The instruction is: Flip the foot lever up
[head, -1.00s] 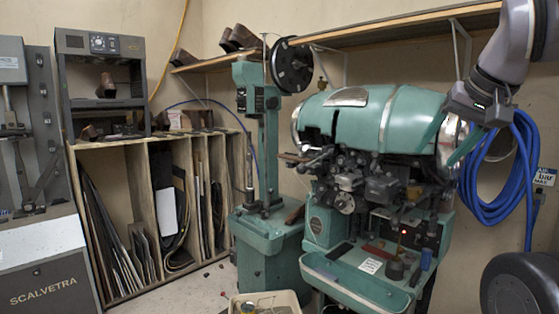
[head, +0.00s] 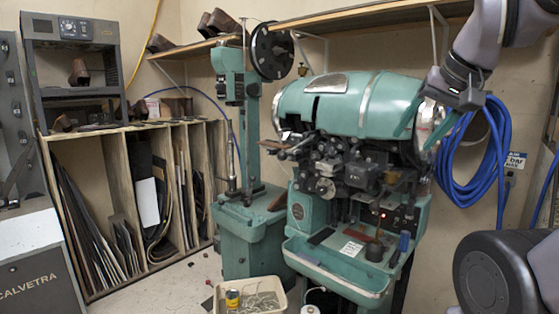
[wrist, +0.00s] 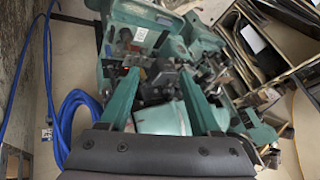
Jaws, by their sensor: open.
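The sole stitcher (head: 345,105), a green machine with a rounded drum top, stands right of centre in the head view. It also shows in the wrist view (wrist: 160,117), tilted and partly behind my fingers. I cannot make out a foot lever in either view; the machine's lower part is cut off by the bottom edge of the head view. My gripper (head: 418,135) is in front of the drum's right end, high above the floor. In the wrist view its two green fingers (wrist: 159,78) are spread apart with nothing held between them.
A blue hose coil (head: 470,160) hangs on the wall right of the machine. A beige bin (head: 250,296) stands on the floor before it. A wooden rack (head: 130,200) is at left, and a shelf (head: 375,22) runs above the machine. Some floor at lower left is free.

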